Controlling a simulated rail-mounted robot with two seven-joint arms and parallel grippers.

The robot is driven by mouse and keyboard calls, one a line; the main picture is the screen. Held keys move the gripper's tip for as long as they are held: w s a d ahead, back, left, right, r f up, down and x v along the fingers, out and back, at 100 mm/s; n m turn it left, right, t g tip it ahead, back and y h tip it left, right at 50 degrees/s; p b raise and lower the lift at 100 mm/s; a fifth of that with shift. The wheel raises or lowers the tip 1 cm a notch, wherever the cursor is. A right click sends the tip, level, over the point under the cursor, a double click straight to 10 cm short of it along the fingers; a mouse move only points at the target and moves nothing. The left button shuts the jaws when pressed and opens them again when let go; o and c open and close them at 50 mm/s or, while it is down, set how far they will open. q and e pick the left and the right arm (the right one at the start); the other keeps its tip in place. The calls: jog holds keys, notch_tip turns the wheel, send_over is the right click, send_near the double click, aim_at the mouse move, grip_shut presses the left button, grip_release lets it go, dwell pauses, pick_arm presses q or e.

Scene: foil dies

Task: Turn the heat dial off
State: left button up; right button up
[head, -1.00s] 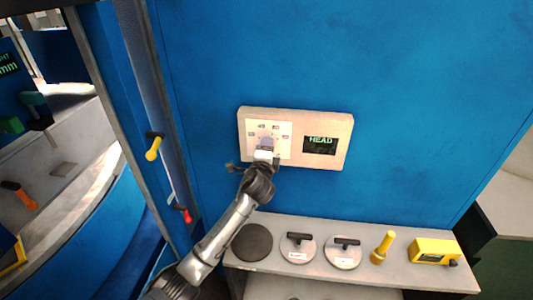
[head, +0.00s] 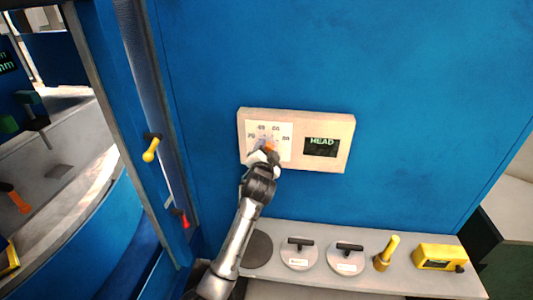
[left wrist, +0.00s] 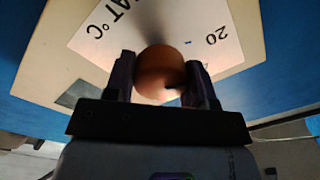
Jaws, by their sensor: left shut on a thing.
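The heat dial is an orange-brown round knob (left wrist: 160,73) in the left wrist view, on a white scale plate (left wrist: 215,30) marked in °C, with a "20" to its right. In the head view the dial (head: 269,146) shows only in part, behind my left gripper (head: 264,155). The plate belongs to a beige panel (head: 340,160) on the blue wall. My left gripper (left wrist: 162,85) is shut on the dial, one finger on each side. The dial's pointer setting cannot be read. My right gripper is not in view.
A display (head: 321,147) reading "HEAD" sits right of the scale. Below, a grey shelf (head: 320,277) holds a dark disc (head: 258,249), two handled discs (head: 299,253), a yellow-handled tool (head: 386,253) and a yellow box (head: 439,257). Yellow (head: 151,150) and red (head: 181,218) levers stand at left.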

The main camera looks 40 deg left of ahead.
pick_arm(q)
jog(key=shift+n, duration=0.4)
jog(key=o, duration=0.9)
jog(key=b+v, duration=0.2)
jog(key=v, duration=1.2)
jog(key=shift+w, duration=0.1)
